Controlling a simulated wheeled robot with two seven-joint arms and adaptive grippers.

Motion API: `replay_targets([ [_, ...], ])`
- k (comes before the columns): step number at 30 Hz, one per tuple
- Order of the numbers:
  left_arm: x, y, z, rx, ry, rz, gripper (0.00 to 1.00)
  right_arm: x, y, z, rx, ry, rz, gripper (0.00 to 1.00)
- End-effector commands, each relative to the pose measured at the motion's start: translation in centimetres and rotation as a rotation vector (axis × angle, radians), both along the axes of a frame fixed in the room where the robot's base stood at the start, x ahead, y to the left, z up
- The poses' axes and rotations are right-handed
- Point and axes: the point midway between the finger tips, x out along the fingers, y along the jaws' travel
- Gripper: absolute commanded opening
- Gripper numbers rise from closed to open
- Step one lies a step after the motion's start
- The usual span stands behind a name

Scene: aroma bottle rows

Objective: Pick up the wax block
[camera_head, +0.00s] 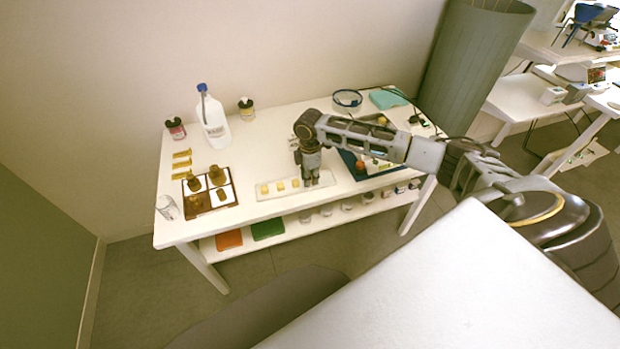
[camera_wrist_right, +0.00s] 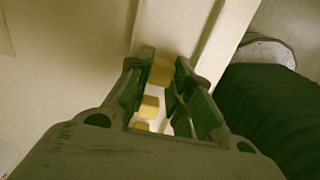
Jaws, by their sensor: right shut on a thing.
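Small yellow wax blocks stand in a row on a long white tray (camera_head: 272,194) near the table's front edge. In the head view three show, such as the middle wax block (camera_head: 280,186), left of my right gripper (camera_head: 310,183). The head view hides this held block behind the fingers. I cannot tell whether it touches the tray. My left gripper is out of view.
A brown-and-white board with amber bottles (camera_head: 222,197) stands left of the tray. A white jug (camera_head: 213,122) stands behind. A dark blue tray (camera_head: 350,163) with items is close on the right, under my right arm. Bare table lies behind the white tray.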

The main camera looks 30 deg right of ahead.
Motion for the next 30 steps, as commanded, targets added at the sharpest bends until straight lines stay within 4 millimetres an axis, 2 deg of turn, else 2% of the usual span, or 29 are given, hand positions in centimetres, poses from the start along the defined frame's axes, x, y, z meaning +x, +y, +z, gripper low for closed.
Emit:
replay_targets([
  [8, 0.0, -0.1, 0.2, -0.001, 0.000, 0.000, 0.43, 0.1, 0.0, 2.8, 0.000, -0.002, 0.000, 0.12],
  [15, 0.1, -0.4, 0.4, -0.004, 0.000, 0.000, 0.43, 0.1, 0.0, 6.4, 0.000, -0.003, 0.000, 0.12],
  [21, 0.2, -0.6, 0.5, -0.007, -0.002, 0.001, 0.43, 0.1, 0.0, 8.7, 0.001, 0.000, 0.000, 0.12],
  [30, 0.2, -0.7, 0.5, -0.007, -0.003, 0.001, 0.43, 0.0, 0.0, 9.7, 0.000, 0.000, 0.000, 0.12],
])
